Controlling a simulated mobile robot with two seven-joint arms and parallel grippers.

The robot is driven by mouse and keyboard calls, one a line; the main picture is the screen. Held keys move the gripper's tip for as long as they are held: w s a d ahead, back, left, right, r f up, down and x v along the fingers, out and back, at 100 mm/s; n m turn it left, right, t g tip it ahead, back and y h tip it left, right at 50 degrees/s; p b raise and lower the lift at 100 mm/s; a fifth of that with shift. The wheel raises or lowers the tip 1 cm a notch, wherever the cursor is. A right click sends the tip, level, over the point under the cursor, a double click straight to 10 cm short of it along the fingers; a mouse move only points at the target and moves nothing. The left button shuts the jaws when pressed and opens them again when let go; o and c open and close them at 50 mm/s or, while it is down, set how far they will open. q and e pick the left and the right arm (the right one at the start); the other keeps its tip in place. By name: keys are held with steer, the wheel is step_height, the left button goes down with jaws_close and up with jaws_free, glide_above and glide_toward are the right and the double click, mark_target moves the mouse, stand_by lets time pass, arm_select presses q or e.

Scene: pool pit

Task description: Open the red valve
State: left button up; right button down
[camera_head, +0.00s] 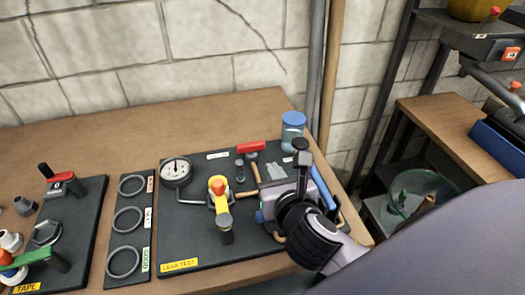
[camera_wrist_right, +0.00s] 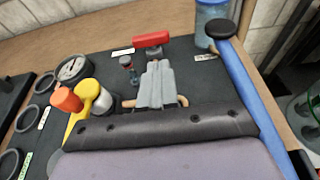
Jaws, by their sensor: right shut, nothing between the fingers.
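The red valve (camera_head: 251,147) is at the back of the dark leak-test board, its red handle lying crosswise to a copper pipe (camera_head: 255,170). In the right wrist view the red valve (camera_wrist_right: 151,40) shows just beyond the fingertips. My right gripper (camera_head: 274,171) is shut and empty, above the board, to the right of and nearer than the red handle. In the wrist view the right gripper's (camera_wrist_right: 156,72) grey fingers are together, with a visible gap to the handle. They hide part of the pipework. My left gripper is not in view.
A yellow valve with an orange top (camera_head: 218,187) and a gauge (camera_head: 175,171) stand left of the red valve. A blue-lidded jar (camera_head: 292,131) is at the back. A blue-handled tool (camera_wrist_right: 250,90) lies right. Another red-handled valve (camera_head: 60,181) sits on the left board.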

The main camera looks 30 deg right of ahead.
mark_target(259, 146)
steer(key=x, duration=1)
steer(key=shift+f, duration=0.15)
steer(key=shift+w, duration=0.1)
